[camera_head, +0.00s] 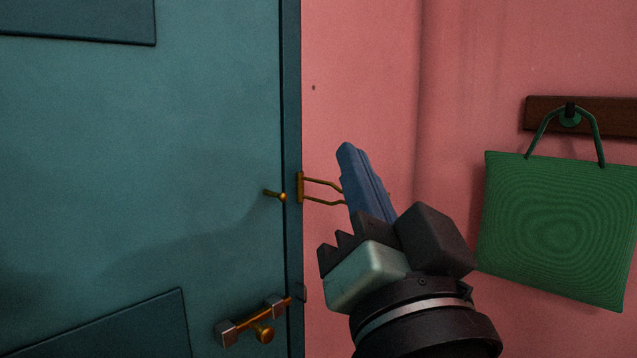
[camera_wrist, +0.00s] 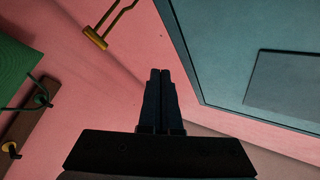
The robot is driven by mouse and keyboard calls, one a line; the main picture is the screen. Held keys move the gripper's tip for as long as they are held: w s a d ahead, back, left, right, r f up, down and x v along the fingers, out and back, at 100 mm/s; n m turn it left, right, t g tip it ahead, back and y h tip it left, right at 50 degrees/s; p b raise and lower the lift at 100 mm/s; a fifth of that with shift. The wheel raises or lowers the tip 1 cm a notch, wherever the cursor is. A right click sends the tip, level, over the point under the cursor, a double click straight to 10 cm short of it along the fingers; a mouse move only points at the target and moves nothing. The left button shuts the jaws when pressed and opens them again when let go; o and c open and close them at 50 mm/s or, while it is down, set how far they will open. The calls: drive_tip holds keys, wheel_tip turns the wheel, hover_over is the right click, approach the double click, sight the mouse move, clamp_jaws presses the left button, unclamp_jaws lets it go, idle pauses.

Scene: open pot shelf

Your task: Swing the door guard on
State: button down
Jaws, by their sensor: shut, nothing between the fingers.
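The brass door guard (camera_head: 321,182) has two thin bars. They run from an upright brass piece at the door's right edge to the right, behind my gripper. In the wrist view, the guard (camera_wrist: 95,38) shows as a brass plate on the pink wall with bars leaving the top of the picture. A brass stud (camera_head: 276,195) stands on the teal door (camera_head: 150,170), just left of the guard and apart from it in the picture. My gripper (camera_head: 347,148) is shut and empty, in front of the guard; its fingers (camera_wrist: 160,73) lie together. Contact with the guard cannot be told.
A brass bolt with a knob (camera_head: 262,330) sits lower on the door. A green bag (camera_head: 558,225) hangs from a hook on a dark wooden rail (camera_head: 615,117) at the right. The pink wall (camera_head: 365,80) above my gripper is bare.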

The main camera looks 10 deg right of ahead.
drive_tip(key=s+d+f+m+g+y+p, duration=0.1)
drive_tip(key=d+f+m+g+p, duration=0.1)
drive_tip(key=d+m, duration=0.3)
drive_tip(key=s+d+f+m+g+y+p, duration=0.2)
drive_tip(key=d+f+m+g, duration=0.1)
drive_tip(key=d, duration=0.4)
drive_tip(key=shift+s+f+m, duration=0.2)
drive_tip(key=shift+s+m, duration=0.1)
drive_tip(key=shift+m, duration=0.6)
drive_tip(key=shift+w, duration=0.1)
drive_tip(key=w+a+p, duration=0.4)
drive_tip(key=w+p, duration=0.1)
drive_tip(key=w, duration=0.3)
drive_tip(key=shift+a, duration=0.4)
drive_tip(key=shift+h, duration=0.4)
